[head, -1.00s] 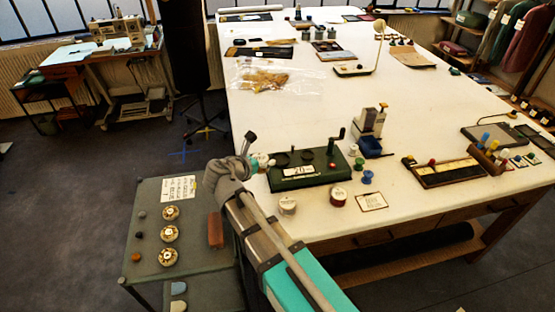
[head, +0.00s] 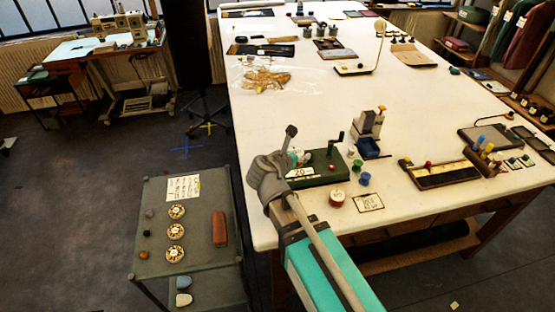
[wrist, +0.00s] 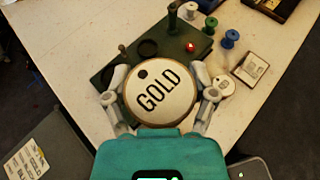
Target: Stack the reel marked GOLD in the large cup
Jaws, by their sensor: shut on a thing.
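In the wrist view my gripper (wrist: 160,92) is shut on a round cream reel marked GOLD (wrist: 172,88), one finger on each side. The reel is held face up over the front part of a green stand (wrist: 122,58). The stand has round dark cups: one shows behind the reel (wrist: 147,47), another dark round (wrist: 107,73) is partly hidden at the left. I cannot tell which is the large one.
A trolley (head: 200,245) with several reels stands left of the table.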

